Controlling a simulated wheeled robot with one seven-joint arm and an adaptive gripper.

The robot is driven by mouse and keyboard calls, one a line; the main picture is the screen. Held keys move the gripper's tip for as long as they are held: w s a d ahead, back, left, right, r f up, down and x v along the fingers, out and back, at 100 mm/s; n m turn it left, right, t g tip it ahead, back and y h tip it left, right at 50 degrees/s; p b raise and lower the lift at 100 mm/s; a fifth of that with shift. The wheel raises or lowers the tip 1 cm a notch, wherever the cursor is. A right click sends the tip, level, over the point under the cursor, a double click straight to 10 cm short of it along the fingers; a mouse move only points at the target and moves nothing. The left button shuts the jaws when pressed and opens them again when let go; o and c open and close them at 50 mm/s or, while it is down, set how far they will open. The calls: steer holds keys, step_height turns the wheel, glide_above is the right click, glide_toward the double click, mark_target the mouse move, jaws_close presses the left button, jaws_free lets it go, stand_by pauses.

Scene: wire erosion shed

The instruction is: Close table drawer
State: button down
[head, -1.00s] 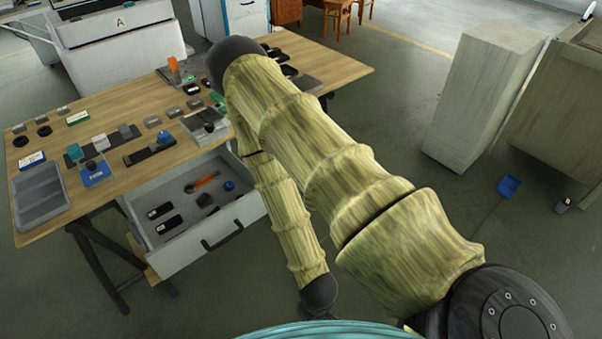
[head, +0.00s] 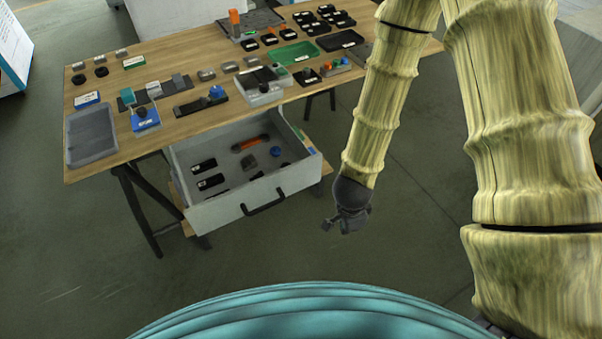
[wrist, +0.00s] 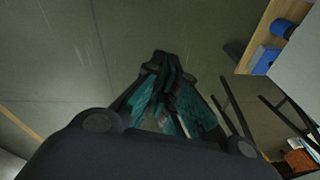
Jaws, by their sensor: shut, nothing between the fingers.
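The table drawer (head: 216,210) is pulled open below the wooden table (head: 200,61). Its grey front has a dark bar handle (head: 264,203). Inside lie black boxes, an orange-handled tool, a grey block and a blue item. My gripper (head: 346,224) hangs over the floor to the right of the drawer front, apart from it. In the wrist view my gripper's fingers (wrist: 160,62) are together with nothing between them. The wrist view also shows part of a wooden table edge at upper right; I cannot tell there whether the grey surface beside it is the drawer.
The tabletop holds a grey tray (head: 92,137), a green tray (head: 295,53), a white box and several small parts. Dark trestle legs (head: 140,212) stand under the table, left of the drawer. The floor in front of the drawer is clear.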

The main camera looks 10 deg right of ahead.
steer(key=w+a+r+m+t+y+b, duration=0.1)
steer(key=w+a+r+m, duration=0.35)
steer(key=r+m, duration=0.35)
steer(key=w+a+r+m+y+b, duration=0.1)
steer(key=w+a+r+m, duration=0.3)
steer(key=w+r+m, duration=0.25)
steer(key=b, duration=0.2)
glide_toward(301, 171)
steer(key=shift+s+f, duration=1.6)
steer(key=shift+f, duration=0.8)
steer(key=shift+w+a+f+m, duration=0.1)
steer(key=shift+w+a+m, duration=0.4)
steer(key=shift+w, duration=0.1)
steer(key=shift+w+p, duration=0.1)
steer(key=shift+p, duration=0.25)
